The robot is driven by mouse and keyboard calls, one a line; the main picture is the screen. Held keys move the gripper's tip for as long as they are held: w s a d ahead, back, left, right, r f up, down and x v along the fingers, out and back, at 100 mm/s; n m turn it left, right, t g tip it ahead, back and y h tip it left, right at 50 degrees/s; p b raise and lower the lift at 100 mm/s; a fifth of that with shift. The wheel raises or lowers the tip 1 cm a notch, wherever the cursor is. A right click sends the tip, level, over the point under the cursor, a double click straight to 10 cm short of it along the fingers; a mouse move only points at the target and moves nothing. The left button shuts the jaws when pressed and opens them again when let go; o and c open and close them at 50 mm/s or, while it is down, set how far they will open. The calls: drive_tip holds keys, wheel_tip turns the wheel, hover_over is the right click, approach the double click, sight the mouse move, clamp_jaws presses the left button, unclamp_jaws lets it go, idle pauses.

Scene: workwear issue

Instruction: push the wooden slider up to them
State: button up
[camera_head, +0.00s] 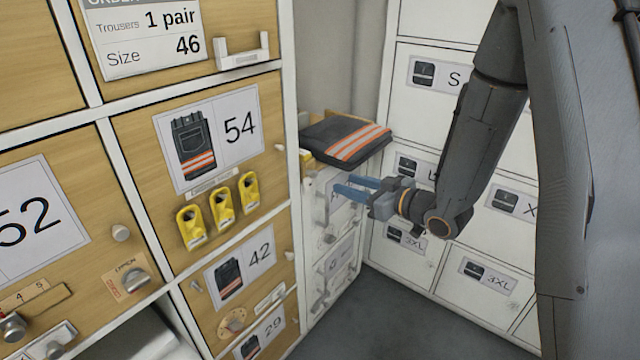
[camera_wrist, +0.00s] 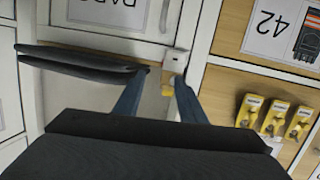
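A folded pair of dark trousers with orange and pale stripes (camera_head: 345,140) lies flat at the top of the white drawer unit in the head view. Dark folded layers, likely the same trousers (camera_wrist: 80,62), show edge-on at the left of the wrist view. A tan, wood-coloured piece (camera_head: 338,117) shows behind the trousers; I cannot tell whether it is the slider. My gripper (camera_head: 344,184) is below and in front of the trousers, open, its blue fingers pointing left. In the wrist view nothing is clearly held between the fingers (camera_wrist: 161,76); a small yellow part shows beyond them.
Wooden-fronted lockers with yellow latches (camera_head: 222,208) and a handle (camera_head: 242,52) stand to the left. White labelled drawers (camera_head: 440,170) stand behind my arm. A small white bracket (camera_wrist: 172,62) shows past my fingertips. Grey floor (camera_head: 390,325) is clear below.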

sight(315, 175)
drive_tip(key=w+a+y, duration=0.1)
drive_tip(key=a, duration=0.1)
drive_tip(key=w+a+y, duration=0.1)
drive_tip(key=a, duration=0.2)
drive_tip(key=w+a+n+y, duration=0.1)
drive_tip(key=a, duration=0.2)
drive_tip(key=shift+a+r, duration=0.1)
drive_tip(key=shift+r, duration=0.2)
clamp_jaws()
